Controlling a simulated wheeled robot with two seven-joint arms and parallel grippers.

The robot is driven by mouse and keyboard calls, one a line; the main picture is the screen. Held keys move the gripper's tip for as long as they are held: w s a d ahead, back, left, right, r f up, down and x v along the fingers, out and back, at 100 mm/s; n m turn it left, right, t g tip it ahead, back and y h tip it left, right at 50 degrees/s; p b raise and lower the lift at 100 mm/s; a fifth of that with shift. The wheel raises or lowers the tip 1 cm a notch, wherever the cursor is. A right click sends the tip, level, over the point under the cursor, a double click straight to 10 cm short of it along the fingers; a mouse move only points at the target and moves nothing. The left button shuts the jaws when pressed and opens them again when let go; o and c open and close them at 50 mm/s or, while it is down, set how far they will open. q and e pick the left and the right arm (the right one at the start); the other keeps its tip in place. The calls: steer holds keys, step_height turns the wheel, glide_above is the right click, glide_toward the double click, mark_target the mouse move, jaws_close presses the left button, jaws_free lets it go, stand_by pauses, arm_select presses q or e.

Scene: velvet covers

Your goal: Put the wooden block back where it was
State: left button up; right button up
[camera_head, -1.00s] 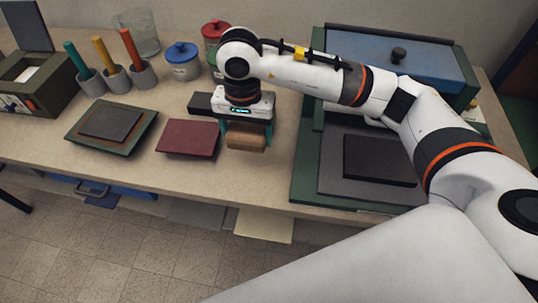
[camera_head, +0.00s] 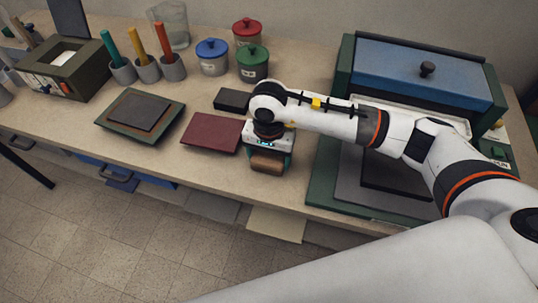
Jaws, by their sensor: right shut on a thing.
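The wooden block (camera_head: 266,163) is a small brown piece between the fingers of my right gripper (camera_head: 267,158), near the front edge of the table. My right gripper is shut on it and points down; whether the block touches the table is hard to tell. A dark red velvet cover (camera_head: 211,132) lies flat just left of the gripper. A black block (camera_head: 232,99) lies behind the red cover. A green board with a dark grey pad on it (camera_head: 139,112) lies further left. My left gripper is not in view.
A green tray with a dark plate (camera_head: 345,193) lies at the right, below my arm, before a blue-lidded box (camera_head: 425,73). Lidded jars (camera_head: 252,65), cups with coloured handles (camera_head: 147,68) and an olive box (camera_head: 70,70) stand at the back.

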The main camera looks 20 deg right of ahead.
mark_target(269, 156)
steer(key=shift+f, duration=0.2)
steer(key=o, duration=0.9)
steer(key=shift+o, duration=0.2)
steer(key=shift+r, duration=0.1)
steer(key=shift+r, duration=0.5)
step_height(269, 156, up, 11)
steer(key=b, duration=0.2)
steer(key=shift+r, duration=0.15)
